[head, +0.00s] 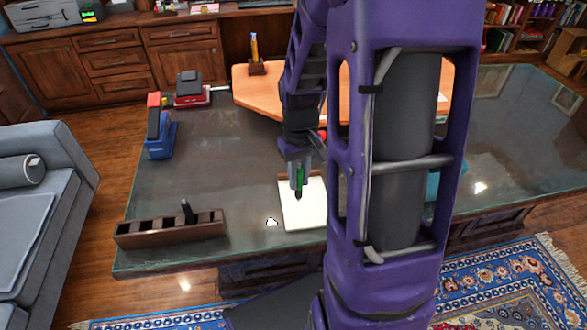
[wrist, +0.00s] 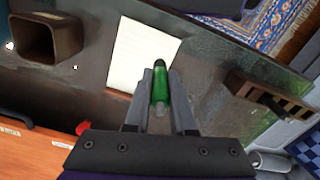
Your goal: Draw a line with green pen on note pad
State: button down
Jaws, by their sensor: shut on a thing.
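The green pen (head: 299,178) is held in my gripper (head: 298,172), upright with its dark tip down, over the note pad in the head view. The note pad (head: 305,212) is a cream sheet lying flat near the front edge of the desk. In the wrist view the green pen (wrist: 160,92) sits between the two grey fingers of my gripper (wrist: 160,100), its dark tip pointing toward the note pad (wrist: 140,60). I cannot tell whether the tip touches the paper. Faint ruled lines show on the pad; no green mark is visible.
A dark wooden holder (head: 170,229) with slots stands at the desk's front left. A blue and red stapler-like object (head: 159,138) and a red device (head: 192,95) are at the left. An orange board (head: 258,92) lies behind. A brown cup (wrist: 47,47) stands beside the pad.

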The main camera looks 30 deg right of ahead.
aim_at(300, 198)
jog(key=shift+s+f+b, duration=0.1)
jog(key=shift+f+b, duration=2.15)
jog(key=shift+f, duration=0.6)
jog(key=shift+f+b, duration=0.45)
jog(key=shift+f, duration=0.2)
jog(key=shift+d, duration=0.15)
jog(key=shift+s+d+r, duration=0.1)
jog(key=shift+s+d, duration=0.1)
jog(key=shift+d, duration=0.35)
jog(key=shift+s+d, duration=0.25)
jog(key=shift+d, duration=0.4)
jog(key=shift+d, duration=0.15)
jog(key=shift+s+d+p, duration=0.2)
jog(key=shift+d+p, duration=0.1)
jog(key=shift+d, duration=0.25)
jog(key=shift+d, duration=0.1)
